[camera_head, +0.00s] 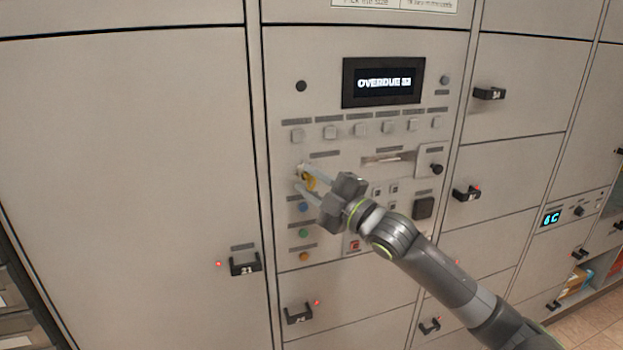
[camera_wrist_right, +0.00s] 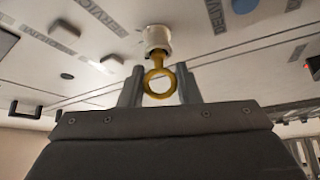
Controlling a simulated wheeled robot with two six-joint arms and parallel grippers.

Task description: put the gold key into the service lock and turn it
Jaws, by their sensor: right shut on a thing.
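The gold key (camera_head: 310,182) is between the fingertips of my right gripper (camera_head: 303,179), at the left side of the control panel. In the right wrist view the gold key (camera_wrist_right: 159,78) shows its ring-shaped bow, held between the two fingers of my right gripper (camera_wrist_right: 159,90). Its shaft points at a round whitish lock cylinder (camera_wrist_right: 157,38) that stands out from the panel. The key's tip is hidden at the cylinder's face, and I cannot tell how deep it sits. The lock (camera_head: 299,169) is mostly covered by the fingers in the head view. My left gripper is not in view.
The panel has a display (camera_head: 383,82) reading "OVERDUE", a row of square buttons, a slot (camera_head: 388,159) and a dark knob (camera_head: 436,169). Blue (camera_head: 304,207), green and orange buttons lie below the lock. Locker doors with black handles (camera_head: 244,264) surround it.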

